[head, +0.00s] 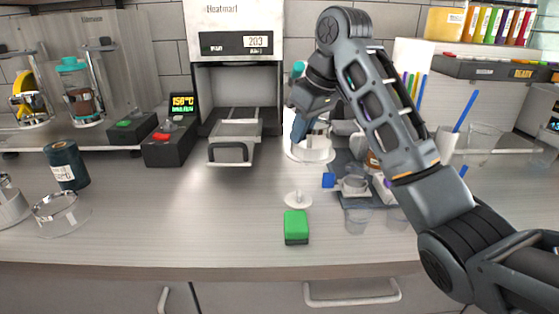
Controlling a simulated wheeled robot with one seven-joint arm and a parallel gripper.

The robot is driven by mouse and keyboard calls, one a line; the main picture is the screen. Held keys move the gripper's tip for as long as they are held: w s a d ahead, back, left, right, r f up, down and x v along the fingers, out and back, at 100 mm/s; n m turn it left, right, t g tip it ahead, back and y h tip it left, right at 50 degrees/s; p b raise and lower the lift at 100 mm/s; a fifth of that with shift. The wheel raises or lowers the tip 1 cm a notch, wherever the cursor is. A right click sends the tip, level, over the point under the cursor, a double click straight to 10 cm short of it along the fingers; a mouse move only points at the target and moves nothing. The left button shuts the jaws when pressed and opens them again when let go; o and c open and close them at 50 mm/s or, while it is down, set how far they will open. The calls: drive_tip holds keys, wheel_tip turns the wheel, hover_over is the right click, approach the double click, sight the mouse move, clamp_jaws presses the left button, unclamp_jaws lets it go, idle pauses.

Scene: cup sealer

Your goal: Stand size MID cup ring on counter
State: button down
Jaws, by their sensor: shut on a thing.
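A white round flanged piece (313,150), which looks like the cup ring, is at the back of the counter (170,215), right of the sealing machine. My gripper (300,128) reaches down to it from above and is shut on it. The fingertips are small and partly hidden by the wrist. I cannot read a size mark on the ring, nor tell whether its base touches the counter.
The machine's tray (233,140) sticks out at left. A green-and-black block (296,228) and small white disc (298,200) lie in front. Clear cups (358,218) and a dark caddy (347,170) crowd the right. The front-left middle counter is clear.

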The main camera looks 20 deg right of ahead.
drive_tip(key=shift+w+a+f+p, duration=0.2)
drive_tip(key=shift+w+a+f, duration=0.55)
drive_tip(key=shift+w+f, duration=0.6)
drive_tip(key=shift+w+a+f+p, duration=0.15)
drive_tip(key=shift+w+a+f, duration=0.75)
drive_tip(key=shift+f, duration=0.75)
drive_tip(key=shift+w+a+f+p, duration=0.2)
drive_tip(key=shift+w+a+f, duration=0.45)
drive_tip(key=shift+w+f, duration=0.7)
drive_tip(key=shift+s+f, duration=0.15)
drive_tip(key=shift+f, duration=0.05)
drive_tip(key=c, duration=1.2)
unclamp_jaws()
drive_tip(key=v, duration=1.2)
drive_tip(key=shift+b, duration=0.35)
